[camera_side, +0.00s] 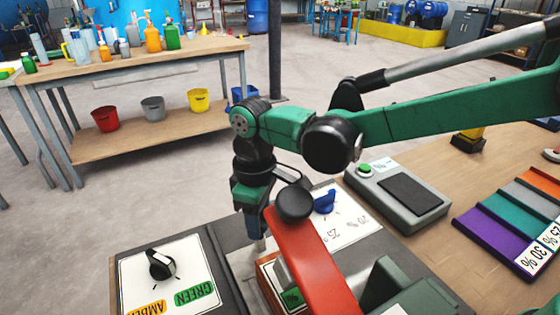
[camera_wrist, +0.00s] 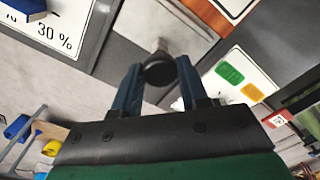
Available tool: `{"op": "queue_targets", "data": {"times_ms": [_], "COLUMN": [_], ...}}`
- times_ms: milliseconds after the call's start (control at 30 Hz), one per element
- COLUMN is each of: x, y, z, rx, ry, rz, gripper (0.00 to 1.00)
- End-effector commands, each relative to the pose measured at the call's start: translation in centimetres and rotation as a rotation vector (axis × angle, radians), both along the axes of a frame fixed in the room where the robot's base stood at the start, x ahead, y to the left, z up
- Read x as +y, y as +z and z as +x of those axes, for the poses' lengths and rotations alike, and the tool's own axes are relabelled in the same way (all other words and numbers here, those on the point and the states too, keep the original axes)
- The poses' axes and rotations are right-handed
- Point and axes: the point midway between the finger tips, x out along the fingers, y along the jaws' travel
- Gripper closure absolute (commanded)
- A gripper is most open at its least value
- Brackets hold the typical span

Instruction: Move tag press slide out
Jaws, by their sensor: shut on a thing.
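My gripper (camera_wrist: 160,74) is shut on a round black knob (camera_wrist: 159,69), with one dark blue finger on each side of it. The knob sits at the end of a pale grey metal slide (camera_wrist: 185,28) in the wrist view. In the side view my gripper (camera_side: 257,238) points down at the left of the press. The press has a red lever (camera_side: 312,255) with a black ball end (camera_side: 294,204) close to the right of my gripper. The gripped knob is hidden in the side view. A small green tag (camera_side: 291,298) shows under the lever.
A panel with a black dial (camera_side: 161,264) and green and amber labels lies at the left. A panel with a blue knob (camera_side: 324,202) lies behind the lever. A grey box with a green button (camera_side: 365,170) and coloured strips (camera_side: 515,215) are at the right.

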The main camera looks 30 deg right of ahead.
Motion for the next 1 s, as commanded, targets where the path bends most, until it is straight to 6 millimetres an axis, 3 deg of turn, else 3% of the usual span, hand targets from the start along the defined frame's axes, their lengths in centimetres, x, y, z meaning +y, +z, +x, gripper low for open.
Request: {"op": "queue_targets", "data": {"times_ms": [500, 967, 1000], "x": [0.1, 0.1, 0.1], "y": [0.1, 0.0, 0.0], "z": [7.5, 8.2, 8.2], "rx": [-0.001, -0.001, -0.002], "ry": [0.0, 0.001, 0.001], "rz": [0.002, 0.003, 0.002], "gripper": [1.0, 1.0, 0.5]}}
